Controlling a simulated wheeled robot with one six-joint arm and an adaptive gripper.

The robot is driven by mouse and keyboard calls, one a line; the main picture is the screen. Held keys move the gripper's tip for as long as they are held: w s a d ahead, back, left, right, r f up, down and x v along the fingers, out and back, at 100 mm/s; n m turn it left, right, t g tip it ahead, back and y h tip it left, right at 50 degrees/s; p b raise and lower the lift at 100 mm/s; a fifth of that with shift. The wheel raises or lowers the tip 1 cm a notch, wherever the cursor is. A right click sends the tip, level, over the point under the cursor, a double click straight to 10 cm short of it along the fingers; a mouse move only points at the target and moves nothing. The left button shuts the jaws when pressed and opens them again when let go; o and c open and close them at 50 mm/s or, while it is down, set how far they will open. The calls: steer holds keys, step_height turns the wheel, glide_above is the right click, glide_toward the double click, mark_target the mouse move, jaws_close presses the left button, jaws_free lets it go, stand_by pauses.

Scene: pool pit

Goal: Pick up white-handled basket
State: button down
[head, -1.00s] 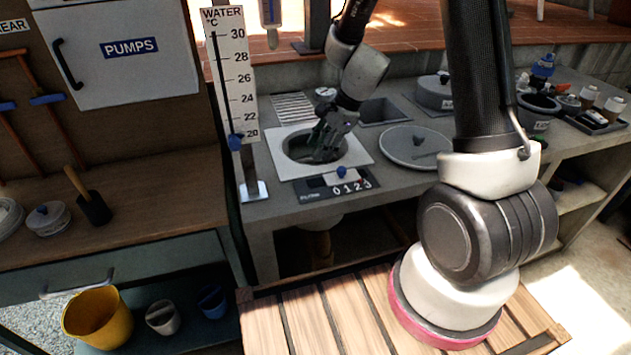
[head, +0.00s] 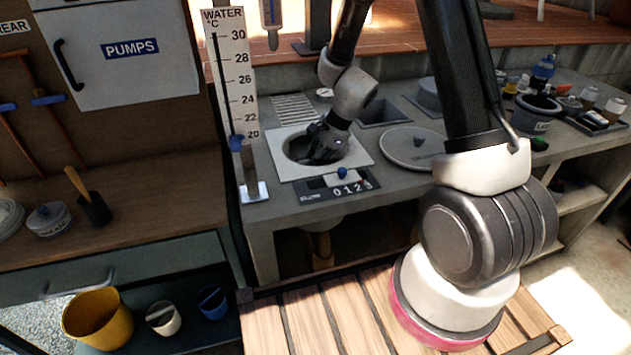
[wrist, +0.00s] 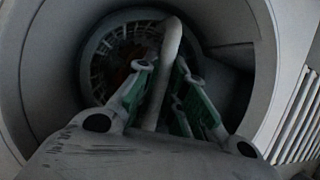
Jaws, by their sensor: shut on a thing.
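The white-handled basket sits down inside the round well. In the wrist view its pale handle (wrist: 168,60) stands up as a loop between my fingers, and its slotted side (wrist: 100,62) shows behind, in shadow. My gripper (wrist: 165,92) is shut on the handle, with green-lined fingers on either side of it. In the head view my gripper (head: 322,150) reaches down into the well's opening (head: 298,150). The basket is hidden there by my gripper and the rim. Dark orange-brown contents show dimly in the basket.
The well is set in a white square plate (head: 285,170) on a grey counter. A round lid (head: 405,155) lies to the right, with a square opening (head: 382,113) behind it. A water temperature gauge (head: 230,80) stands at left. A 0-1-2-3 slider (head: 340,186) is in front.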

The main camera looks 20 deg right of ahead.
steer(key=shift+r, duration=0.1)
step_height(320, 180, up, 18)
stand_by(0.7)
steer(key=shift+r, duration=1.2)
